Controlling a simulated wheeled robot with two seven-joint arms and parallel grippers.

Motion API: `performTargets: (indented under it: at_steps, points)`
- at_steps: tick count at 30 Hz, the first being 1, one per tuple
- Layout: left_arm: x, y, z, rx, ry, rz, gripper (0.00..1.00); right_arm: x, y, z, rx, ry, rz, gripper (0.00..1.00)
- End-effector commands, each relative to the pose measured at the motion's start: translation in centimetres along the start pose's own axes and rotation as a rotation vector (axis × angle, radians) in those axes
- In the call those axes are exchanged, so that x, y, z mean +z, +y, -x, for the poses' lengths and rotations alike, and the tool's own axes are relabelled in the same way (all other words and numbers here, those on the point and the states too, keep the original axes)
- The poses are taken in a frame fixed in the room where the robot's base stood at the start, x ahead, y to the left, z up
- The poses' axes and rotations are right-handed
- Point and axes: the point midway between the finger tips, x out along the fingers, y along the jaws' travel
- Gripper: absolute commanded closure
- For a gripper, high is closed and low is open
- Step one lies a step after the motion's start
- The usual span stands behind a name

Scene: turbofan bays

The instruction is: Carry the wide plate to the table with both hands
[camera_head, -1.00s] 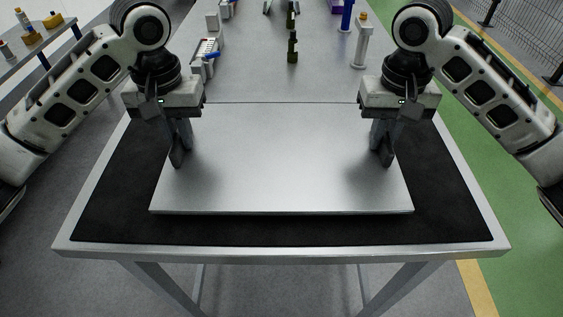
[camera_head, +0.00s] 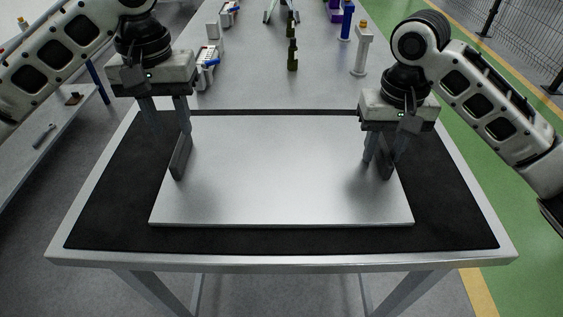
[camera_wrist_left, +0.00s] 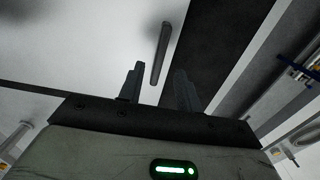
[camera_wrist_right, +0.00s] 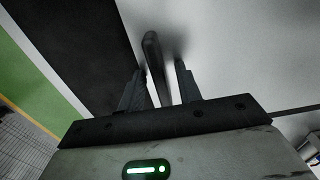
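The wide silver plate (camera_head: 280,175) appears to lie flat on the black mat of the table (camera_head: 285,262). It has an upright dark handle near its left side (camera_head: 181,156) and one near its right side (camera_head: 387,166). My left gripper (camera_head: 167,125) is open, its fingers above and to the left of the left handle; in the left wrist view that handle (camera_wrist_left: 161,52) lies beyond the fingertips. My right gripper (camera_head: 384,152) is open at the right handle; in the right wrist view the handle (camera_wrist_right: 153,62) runs between the parted fingers.
A long grey surface behind the plate carries bottles (camera_head: 292,55), a white post (camera_head: 361,52) and a small tray of parts (camera_head: 207,66). A shelf (camera_head: 45,140) stands at the left. Black mat (camera_head: 455,200) is bare beside the plate.

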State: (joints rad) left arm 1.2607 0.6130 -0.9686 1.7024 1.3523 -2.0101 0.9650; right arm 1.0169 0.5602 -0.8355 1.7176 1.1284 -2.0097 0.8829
Motion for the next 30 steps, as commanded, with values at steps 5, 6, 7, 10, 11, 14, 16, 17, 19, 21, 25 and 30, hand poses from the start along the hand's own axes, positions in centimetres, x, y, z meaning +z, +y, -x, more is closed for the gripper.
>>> performTargets:
  at_steps: [5, 6, 7, 10, 11, 14, 16, 17, 19, 21, 25, 30]
  points:
    - [-0.1, -0.1, 3.6, -0.002, 0.005, 0.004, 0.66, 0.0, 0.0, 0.0, 0.000, 0.000, 0.000, 0.66]
    - [-0.1, -0.1, 4.1, -0.002, 0.003, 0.003, 0.66, 0.0, 0.0, 0.0, 0.000, 0.000, 0.000, 0.66]
    - [-0.1, -0.1, 4.5, -0.003, 0.003, 0.002, 0.66, 0.0, 0.0, 0.0, 0.000, 0.000, 0.000, 0.66]
    - [-0.1, -0.1, 5.4, -0.002, 0.001, 0.002, 0.66, 0.0, 0.0, 0.0, 0.000, 0.000, 0.000, 0.66]
    - [0.0, -0.1, 5.5, -0.002, 0.000, 0.002, 0.66, 0.0, 0.0, 0.0, 0.000, 0.000, 0.000, 0.66]
    - [0.0, -0.1, 5.9, -0.002, -0.001, 0.002, 0.66, -0.1, 0.0, 0.4, 0.000, 0.002, 0.000, 0.66]
    - [0.0, -0.1, 5.9, -0.001, -0.002, 0.002, 0.66, -0.1, 0.0, 1.2, 0.000, 0.005, 0.001, 0.66]
    - [0.0, -0.1, 5.9, -0.001, -0.002, 0.002, 0.66, -0.1, 0.0, 1.7, 0.001, 0.006, 0.001, 0.66]
    - [0.0, -0.1, 5.9, -0.001, -0.002, 0.002, 0.66, -0.1, 0.1, 3.0, 0.001, 0.008, -0.001, 0.66]
    - [0.0, -0.1, 5.9, -0.001, -0.002, 0.002, 0.66, -0.2, 0.1, 4.5, 0.002, 0.009, 0.000, 0.66]
    - [0.0, -0.1, 5.9, -0.001, -0.001, 0.002, 0.66, -0.1, 0.1, 7.2, 0.002, 0.007, -0.001, 0.66]
    - [0.0, -0.1, 5.9, -0.001, -0.001, 0.001, 0.66, -0.1, 0.1, 10.2, 0.001, 0.005, -0.002, 0.66]
